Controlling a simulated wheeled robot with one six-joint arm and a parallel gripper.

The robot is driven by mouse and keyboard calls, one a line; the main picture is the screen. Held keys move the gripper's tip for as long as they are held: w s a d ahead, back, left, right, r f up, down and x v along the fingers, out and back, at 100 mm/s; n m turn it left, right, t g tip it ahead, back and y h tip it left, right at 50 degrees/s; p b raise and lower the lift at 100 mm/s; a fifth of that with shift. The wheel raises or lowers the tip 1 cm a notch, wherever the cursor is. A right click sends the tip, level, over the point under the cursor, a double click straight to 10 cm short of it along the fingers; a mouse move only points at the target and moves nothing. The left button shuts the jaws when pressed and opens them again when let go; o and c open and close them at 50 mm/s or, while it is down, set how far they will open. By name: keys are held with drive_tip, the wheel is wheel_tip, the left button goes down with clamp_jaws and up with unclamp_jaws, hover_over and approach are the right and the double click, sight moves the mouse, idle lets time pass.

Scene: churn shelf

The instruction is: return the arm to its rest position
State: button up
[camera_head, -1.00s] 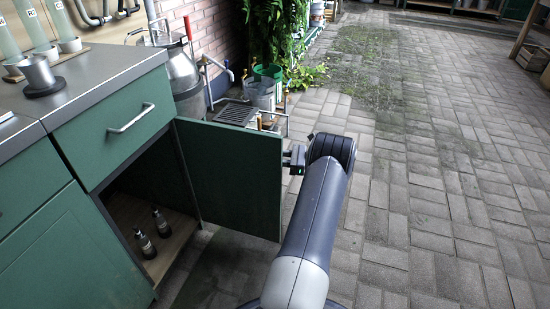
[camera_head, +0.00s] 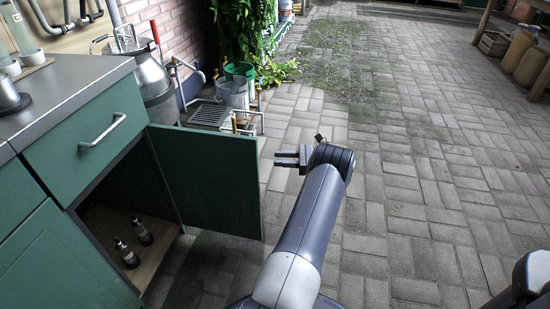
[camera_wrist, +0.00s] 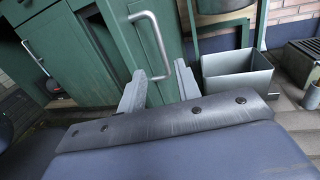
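My gripper (camera_head: 288,158) is at the end of my arm, just right of the free edge of the open green cabinet door (camera_head: 212,182) in the head view, with a small gap between them. In the wrist view my gripper (camera_wrist: 160,84) has its two grey fingers apart and nothing between them. A metal bar handle (camera_wrist: 153,42) on a green panel shows behind the fingers. My forearm reaches forward from the bottom of the head view, over the paving.
Two small dark bottles (camera_head: 134,242) stand inside the open cabinet (camera_head: 160,262). Buckets (camera_head: 234,90) and a metal milk can (camera_head: 152,80) stand beyond the door. Paving (camera_head: 420,180) to the right is mostly clear. Jugs (camera_head: 520,52) stand at the far right.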

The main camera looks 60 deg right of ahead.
sight(252, 159)
drive_tip(key=shift+w, duration=0.15)
drive_tip(key=b+x, duration=0.2)
drive_tip(key=x, duration=0.8)
drive_tip(key=shift+a, duration=0.35)
